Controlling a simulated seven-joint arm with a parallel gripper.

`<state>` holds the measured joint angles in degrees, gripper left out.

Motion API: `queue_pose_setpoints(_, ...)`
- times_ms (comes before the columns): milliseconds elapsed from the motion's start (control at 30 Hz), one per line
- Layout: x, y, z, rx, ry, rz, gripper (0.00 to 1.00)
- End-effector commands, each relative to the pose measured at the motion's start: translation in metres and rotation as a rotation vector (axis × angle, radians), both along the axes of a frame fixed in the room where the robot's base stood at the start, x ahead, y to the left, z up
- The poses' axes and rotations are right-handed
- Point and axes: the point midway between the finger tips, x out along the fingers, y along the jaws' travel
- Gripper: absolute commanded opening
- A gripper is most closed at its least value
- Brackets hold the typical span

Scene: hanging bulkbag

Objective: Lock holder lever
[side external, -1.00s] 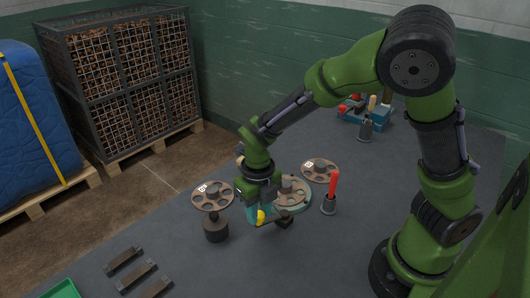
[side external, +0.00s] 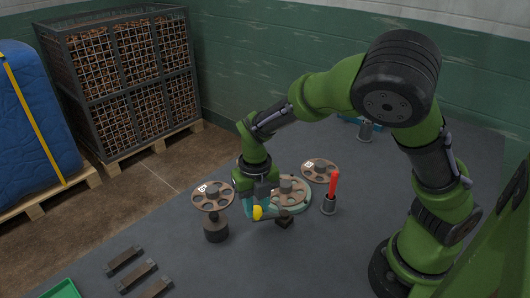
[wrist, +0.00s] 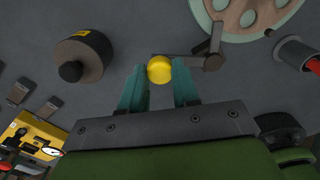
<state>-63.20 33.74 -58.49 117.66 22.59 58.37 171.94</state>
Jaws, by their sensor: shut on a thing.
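The holder (side external: 292,192) is a round turquoise base with a brown disc with holes on it, at the middle of the table. Its rim also shows at the top right of the wrist view (wrist: 204,22). The lever is a dark bar with a yellow knob (wrist: 159,69); the bar (wrist: 190,60) runs from the knob to a joint beside the holder. My gripper (wrist: 160,88) has turquoise fingers on both sides of the yellow knob and is shut on it. In the side view my gripper (side external: 251,208) is low at the holder's front left, with the knob partly showing.
Brown discs stand on posts left (side external: 213,196) and behind right (side external: 320,168) of the holder. A red-handled tool (side external: 334,182) stands in a cup at right. Dark bars (side external: 130,268) and a green tray (side external: 62,290) lie front left.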

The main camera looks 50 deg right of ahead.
Motion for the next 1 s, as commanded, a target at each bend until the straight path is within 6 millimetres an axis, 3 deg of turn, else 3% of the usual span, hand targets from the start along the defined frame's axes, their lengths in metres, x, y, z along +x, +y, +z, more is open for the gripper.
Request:
queue_pose_setpoints(33, 0.000, 0.001, 0.001, 0.004, 0.000, -0.003, 0.35)
queue_pose_setpoints(200, 0.000, 0.001, 0.001, 0.002, 0.000, -0.001, 0.56)
queue_pose_setpoints(633, -0.004, 0.003, 0.000, 0.004, 0.000, 0.058, 0.56)
queue_pose_setpoints(1000, -0.029, 0.013, 0.001, 0.004, -0.002, 0.452, 0.56)
